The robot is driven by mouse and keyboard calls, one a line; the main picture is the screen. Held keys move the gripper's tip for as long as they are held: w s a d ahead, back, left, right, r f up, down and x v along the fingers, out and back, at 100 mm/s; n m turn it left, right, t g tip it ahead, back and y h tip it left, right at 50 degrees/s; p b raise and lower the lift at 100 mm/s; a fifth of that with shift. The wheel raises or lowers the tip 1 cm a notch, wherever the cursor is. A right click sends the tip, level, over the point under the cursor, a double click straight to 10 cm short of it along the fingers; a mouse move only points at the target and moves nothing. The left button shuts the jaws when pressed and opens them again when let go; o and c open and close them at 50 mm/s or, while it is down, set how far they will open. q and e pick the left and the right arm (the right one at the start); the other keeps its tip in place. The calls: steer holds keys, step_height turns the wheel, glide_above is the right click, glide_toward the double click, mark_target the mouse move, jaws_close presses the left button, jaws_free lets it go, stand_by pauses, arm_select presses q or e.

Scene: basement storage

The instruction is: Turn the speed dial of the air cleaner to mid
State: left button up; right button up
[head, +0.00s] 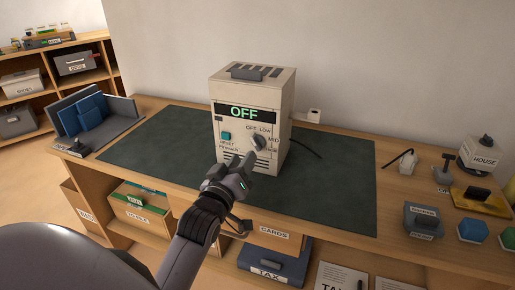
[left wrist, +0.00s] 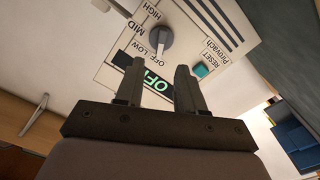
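The air cleaner (head: 227,147) is a beige box standing on a dark green mat. Its display (head: 245,113) reads OFF in green. The grey speed dial (head: 259,143) is on the front, ringed by OFF, LOW, MID and HIGH; in the left wrist view the dial's (left wrist: 160,42) grip points toward the OFF and LOW labels. A teal reset button (head: 226,135) is left of the dial. My left gripper (head: 243,164) is in front of the panel, below the dial. In the left wrist view its fingers (left wrist: 157,72) are apart and empty, short of the dial. My right gripper is not in view.
The mat (head: 335,183) is mostly bare around the air cleaner. A blue file stand (head: 95,118) is at the left. Shelves with boxes are below the bench and at the far left.

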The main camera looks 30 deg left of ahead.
mark_target(254, 143)
arm_select(q)
steer(key=shift+x, duration=3.35)
steer(key=shift+c, duration=0.3)
jaws_close()
